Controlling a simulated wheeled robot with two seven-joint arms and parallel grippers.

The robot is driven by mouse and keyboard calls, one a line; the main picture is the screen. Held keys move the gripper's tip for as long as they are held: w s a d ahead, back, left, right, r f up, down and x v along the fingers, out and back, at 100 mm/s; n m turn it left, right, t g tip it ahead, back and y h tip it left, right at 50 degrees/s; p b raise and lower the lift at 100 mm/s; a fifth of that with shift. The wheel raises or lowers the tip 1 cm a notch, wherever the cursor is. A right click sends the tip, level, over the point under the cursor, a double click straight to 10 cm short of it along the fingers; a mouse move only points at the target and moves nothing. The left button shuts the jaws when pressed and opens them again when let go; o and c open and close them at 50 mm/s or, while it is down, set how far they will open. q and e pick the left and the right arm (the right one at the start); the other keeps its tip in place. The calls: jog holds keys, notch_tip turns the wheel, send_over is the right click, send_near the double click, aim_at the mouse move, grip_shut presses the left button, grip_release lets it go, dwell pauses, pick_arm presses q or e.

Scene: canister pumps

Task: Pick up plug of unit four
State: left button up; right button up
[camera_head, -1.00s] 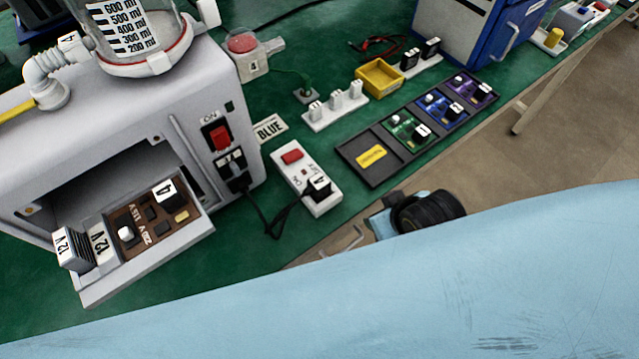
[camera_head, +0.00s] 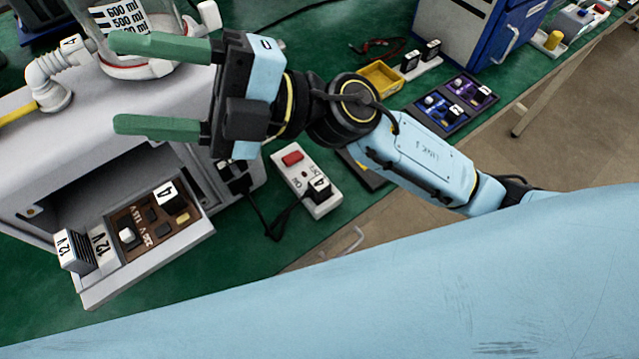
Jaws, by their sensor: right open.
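The plug marked 4 (camera_head: 319,191) is black with a white label. It sits in the end of a white power strip (camera_head: 293,158) with a red switch, and a black cable runs from it to the grey unit (camera_head: 60,130). My right gripper (camera_head: 117,83) is open and empty, its two green fingers apart and pointing left. In the picture it lies over the top of the unit, up and left of the plug. My left gripper is not in view.
The unit's open drawer (camera_head: 150,255) holds a brown board and a 12 V block (camera_head: 75,250). A yellow bin (camera_head: 381,76), a blue case (camera_head: 470,35) and a tray of coloured boards (camera_head: 470,98) stand at the right. Green tabletop in front of the drawer is clear.

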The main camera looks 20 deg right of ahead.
jog(key=s+a+f+n+g+h, duration=0.2)
jog(key=s+f+n+g+h, duration=0.3)
jog(key=f+n+g+h, duration=0.15)
jog(key=t+h, duration=0.6)
jog(key=h, duration=1.1)
send_over(320, 183)
jog(key=shift+y, duration=0.25)
jog(key=f, duration=2.1)
jog(key=shift+a+b, duration=0.3)
jog(key=shift+a, duration=0.05)
jog(key=shift+d+f, duration=0.15)
jog(key=shift+f, duration=1.4)
jog(key=shift+d+f, duration=0.15)
jog(key=shift+f, duration=1.4)
jog(key=c, duration=1.1)
